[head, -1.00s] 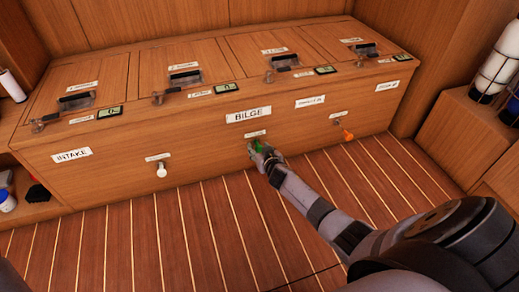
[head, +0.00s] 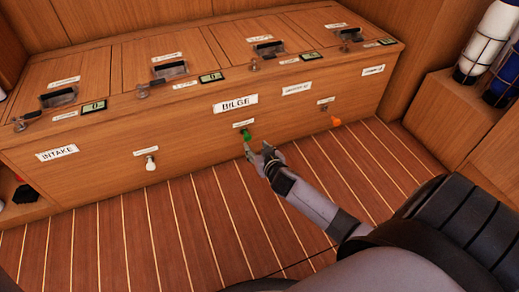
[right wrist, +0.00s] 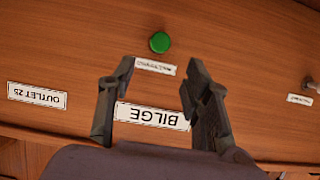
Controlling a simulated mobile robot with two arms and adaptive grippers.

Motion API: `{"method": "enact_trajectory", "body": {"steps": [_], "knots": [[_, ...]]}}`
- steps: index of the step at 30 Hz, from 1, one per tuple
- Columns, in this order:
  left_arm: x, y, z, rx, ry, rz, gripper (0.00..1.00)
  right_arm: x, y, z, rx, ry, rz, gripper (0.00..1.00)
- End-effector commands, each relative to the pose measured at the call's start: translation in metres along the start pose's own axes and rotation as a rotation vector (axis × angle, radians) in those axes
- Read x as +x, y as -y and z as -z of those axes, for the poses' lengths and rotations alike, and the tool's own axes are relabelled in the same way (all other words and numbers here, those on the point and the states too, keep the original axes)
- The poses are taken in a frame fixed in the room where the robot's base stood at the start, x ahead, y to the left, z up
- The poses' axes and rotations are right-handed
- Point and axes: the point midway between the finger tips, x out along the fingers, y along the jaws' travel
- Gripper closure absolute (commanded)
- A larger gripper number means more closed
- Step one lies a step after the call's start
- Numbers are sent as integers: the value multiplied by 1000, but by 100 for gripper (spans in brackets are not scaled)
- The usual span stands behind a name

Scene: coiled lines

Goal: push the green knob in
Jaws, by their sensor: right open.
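The green knob (head: 246,134) sits on the front of the wooden locker, below the BILGE label (head: 236,104). It also shows in the right wrist view (right wrist: 159,42), upside down there, beyond my fingertips. My right gripper (head: 258,150) is just below and to the right of the knob in the head view. It is open and empty, and a small gap shows between it and the knob. In the right wrist view its two fingers (right wrist: 157,78) stand apart, with the BILGE label between them. My left gripper is not in view.
A white knob (head: 151,163) is on the locker front to the left, and an orange knob (head: 335,121) to the right. Caged bottles (head: 487,45) stand on a wooden box at the right. The striped floor (head: 150,235) before the locker is clear.

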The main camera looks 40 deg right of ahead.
Motion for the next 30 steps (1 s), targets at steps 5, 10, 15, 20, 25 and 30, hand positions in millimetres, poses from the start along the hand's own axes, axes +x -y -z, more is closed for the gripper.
{"method": "enact_trajectory", "body": {"steps": [5,10,15,20,25,30], "knots": [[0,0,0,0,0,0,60,-17,0,0,1,1,0,55],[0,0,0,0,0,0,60,-21,0,0,1,1,0,55],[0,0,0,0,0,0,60,-21,0,0,1,0,0,55],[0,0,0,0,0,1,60,-20,0,0,1,0,0,55],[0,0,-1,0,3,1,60,-22,3,3,0,-5,8,55],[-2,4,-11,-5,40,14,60,-43,47,40,-10,-87,135,55]]}}
